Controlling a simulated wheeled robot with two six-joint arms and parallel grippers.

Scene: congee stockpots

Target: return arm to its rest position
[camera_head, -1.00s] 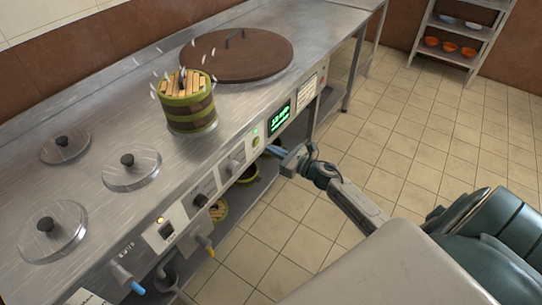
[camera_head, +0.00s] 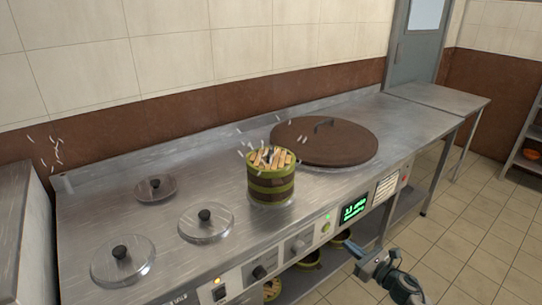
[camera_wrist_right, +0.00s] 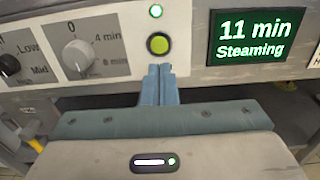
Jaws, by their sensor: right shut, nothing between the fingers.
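My right gripper (camera_head: 354,250) is in front of the stove's control panel, at the lower right of the head view. In the right wrist view its two blue fingers (camera_wrist_right: 160,84) are pressed together with nothing between them. They point at the panel just below a green button (camera_wrist_right: 158,43), which also shows in the head view (camera_head: 326,227). I cannot tell whether the fingertips touch the panel. A green display (camera_wrist_right: 252,38) right of the button reads "11 min Steaming". My left gripper is not in view.
A steel counter (camera_head: 330,185) carries a green-banded wooden steamer (camera_head: 272,187), with white wisps around it, and a large brown lid (camera_head: 345,150). Several small round lids, one at the front left (camera_head: 122,262), lie on the left. Tiled floor (camera_head: 455,240) is free at the right.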

